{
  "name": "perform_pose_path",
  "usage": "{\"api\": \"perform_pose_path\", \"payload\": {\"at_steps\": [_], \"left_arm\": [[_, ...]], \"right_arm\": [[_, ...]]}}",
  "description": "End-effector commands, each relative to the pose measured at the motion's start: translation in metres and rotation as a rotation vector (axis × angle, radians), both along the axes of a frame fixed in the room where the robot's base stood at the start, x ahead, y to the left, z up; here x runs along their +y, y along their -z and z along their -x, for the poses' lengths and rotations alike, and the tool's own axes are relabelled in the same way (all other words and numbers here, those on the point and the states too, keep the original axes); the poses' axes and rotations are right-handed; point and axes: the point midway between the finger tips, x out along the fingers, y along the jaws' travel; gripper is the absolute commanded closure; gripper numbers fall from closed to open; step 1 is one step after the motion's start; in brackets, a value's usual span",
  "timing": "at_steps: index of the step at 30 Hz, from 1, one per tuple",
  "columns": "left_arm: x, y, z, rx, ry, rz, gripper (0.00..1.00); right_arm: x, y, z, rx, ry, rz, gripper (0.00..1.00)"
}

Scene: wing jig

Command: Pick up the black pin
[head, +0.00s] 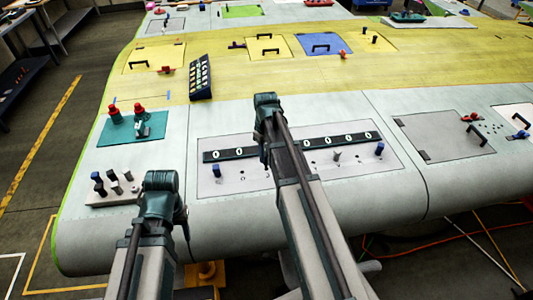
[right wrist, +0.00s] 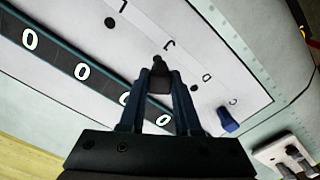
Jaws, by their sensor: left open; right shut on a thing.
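My right gripper (right wrist: 160,82) is shut on a black pin (right wrist: 159,86) in the right wrist view, close over the white panel. A dark round spot shows just past the fingertips; I cannot tell whether it is the pin's end or a hole. In the head view my right arm hides this gripper and the pin. My left gripper (head: 184,222) is open and points down in front of the wing's near edge; its fingertips are mostly hidden. A pin rack (head: 125,199) with dark and grey pins stands left of the panel (head: 300,180).
Blue pins (head: 216,170) (head: 379,149) and a grey pin (head: 337,156) stand in the panel, below a black strip of white zeros (head: 290,143). A teal block with red knobs (head: 118,132) stands to the left. A hinged grey hatch (head: 440,140) lies right of the panel.

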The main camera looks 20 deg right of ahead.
Motion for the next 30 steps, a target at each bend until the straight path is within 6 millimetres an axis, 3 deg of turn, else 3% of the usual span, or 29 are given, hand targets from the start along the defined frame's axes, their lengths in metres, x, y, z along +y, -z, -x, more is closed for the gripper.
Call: {"api": "perform_pose_path", "payload": {"at_steps": [1,15,21,30], "left_arm": [[0.000,0.000,0.000,0.000,0.000,0.000,0.50],[0.000,-0.009,0.000,0.000,0.001,0.000,0.50],[0.000,-0.011,0.000,0.000,0.002,0.000,0.50],[0.000,-0.011,0.000,0.000,0.002,0.000,0.50]], "right_arm": [[0.013,0.000,0.017,0.001,-0.006,-0.001,1.00],[0.087,-0.009,0.092,0.000,-0.005,-0.001,1.00],[0.103,-0.011,0.106,0.000,-0.004,-0.001,1.00],[0.109,-0.012,0.111,0.000,-0.001,-0.001,1.00]]}}
